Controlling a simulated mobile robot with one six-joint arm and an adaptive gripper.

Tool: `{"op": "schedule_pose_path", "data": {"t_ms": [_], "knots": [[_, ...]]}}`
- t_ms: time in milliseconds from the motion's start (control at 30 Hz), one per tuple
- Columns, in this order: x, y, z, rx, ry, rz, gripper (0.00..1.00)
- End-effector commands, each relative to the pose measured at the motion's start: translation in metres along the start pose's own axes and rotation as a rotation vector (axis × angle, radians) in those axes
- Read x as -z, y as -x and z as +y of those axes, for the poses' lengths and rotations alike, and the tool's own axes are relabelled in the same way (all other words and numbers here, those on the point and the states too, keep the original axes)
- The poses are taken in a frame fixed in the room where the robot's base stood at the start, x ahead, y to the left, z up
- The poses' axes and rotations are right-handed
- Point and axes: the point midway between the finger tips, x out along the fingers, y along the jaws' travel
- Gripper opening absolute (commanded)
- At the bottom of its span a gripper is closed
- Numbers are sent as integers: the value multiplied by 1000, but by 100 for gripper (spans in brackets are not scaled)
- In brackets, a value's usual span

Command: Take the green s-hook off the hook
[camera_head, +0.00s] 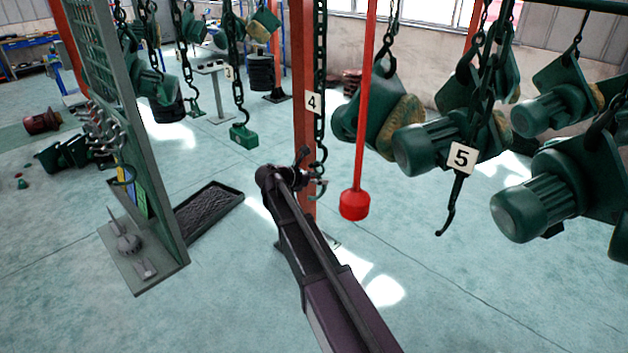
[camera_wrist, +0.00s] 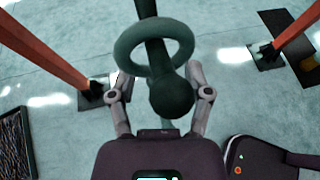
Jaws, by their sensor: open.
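My gripper (camera_head: 309,170) is at the chain with the number 4 sign, in front of the red post. In the wrist view my gripper (camera_wrist: 160,78) is open, one finger on each side of a dark green ring (camera_wrist: 128,58) and a rounded dark green end (camera_wrist: 172,97). Whether these belong to the s-hook or to the chain hook I cannot tell. A small curved hook (camera_head: 319,190) shows beside my gripper in the head view, partly hidden by it.
A red pendant (camera_head: 355,204) hangs just right of my gripper. A dark chain hook (camera_head: 448,220) with the number 5 sign and several green hoists hang further right. A perforated panel (camera_head: 110,90) stands left. A black tray (camera_head: 208,209) lies on the floor.

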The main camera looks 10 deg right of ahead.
Motion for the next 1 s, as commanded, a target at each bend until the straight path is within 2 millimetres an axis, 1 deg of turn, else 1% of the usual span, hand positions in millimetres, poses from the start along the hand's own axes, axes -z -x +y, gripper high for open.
{"op": "schedule_pose_path", "data": {"t_ms": [167, 200, 267, 300, 367, 400, 1000], "knots": [[0, 0, 0, 0, 0, 0, 64], [0, 0, 0, 0, 0, 0, 53], [0, 0, 0, 0, 0, 0, 35], [0, 0, 0, 0, 0, 0, 23], [0, 0, 0, 0, 0, 0, 5], [0, 0, 0, 0, 0, 0, 0], [-1, 1, 0, 0, 0, 2, 0]]}}
